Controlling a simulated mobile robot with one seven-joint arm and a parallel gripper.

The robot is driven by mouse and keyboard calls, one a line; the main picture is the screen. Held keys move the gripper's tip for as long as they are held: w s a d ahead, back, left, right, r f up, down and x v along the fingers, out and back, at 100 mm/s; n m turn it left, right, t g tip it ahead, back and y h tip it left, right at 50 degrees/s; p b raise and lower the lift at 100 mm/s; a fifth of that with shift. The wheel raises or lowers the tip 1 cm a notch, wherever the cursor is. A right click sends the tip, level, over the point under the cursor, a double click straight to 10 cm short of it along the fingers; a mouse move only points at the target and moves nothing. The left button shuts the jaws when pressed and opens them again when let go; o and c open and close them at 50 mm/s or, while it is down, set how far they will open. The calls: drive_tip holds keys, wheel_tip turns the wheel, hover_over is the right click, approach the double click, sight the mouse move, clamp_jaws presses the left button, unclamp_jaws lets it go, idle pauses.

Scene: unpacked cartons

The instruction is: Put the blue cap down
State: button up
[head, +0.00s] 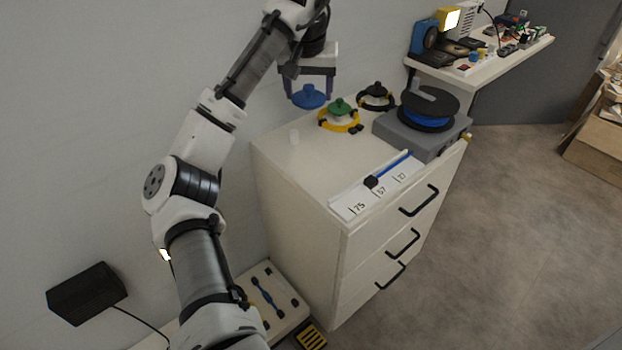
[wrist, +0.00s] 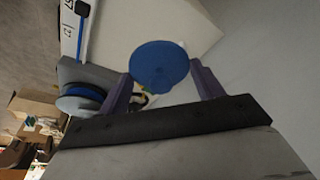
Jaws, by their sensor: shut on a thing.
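The blue cap (head: 309,96) is a round disc with a small raised middle. My gripper (head: 309,92) is shut on it and holds it in the air above the back left of the white drawer cabinet (head: 295,165). In the wrist view the blue cap (wrist: 160,66) sits between the two purple-grey fingers (wrist: 160,84). A green cap (head: 340,107) rests inside a yellow ring on the cabinet top, and a black cap (head: 376,90) sits in a dark ring behind it.
A grey box (head: 420,130) carries a black and blue spool on the cabinet's right. A numbered white strip (head: 375,188) with a blue rod lies along the front edge. A wall stands close behind. A cluttered shelf (head: 485,68) is at the back right. The cabinet top's left front is mostly clear.

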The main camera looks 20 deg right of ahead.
wheel_tip(320, 180, down, 20)
drive_tip(key=shift+d+f, duration=0.1)
idle(0.5)
drive_tip(key=shift+s+f, duration=0.1)
drive_tip(key=shift+f, duration=0.05)
drive_tip(key=o, duration=0.9)
drive_tip(key=shift+o, duration=0.2)
drive_tip(key=v, duration=1.2)
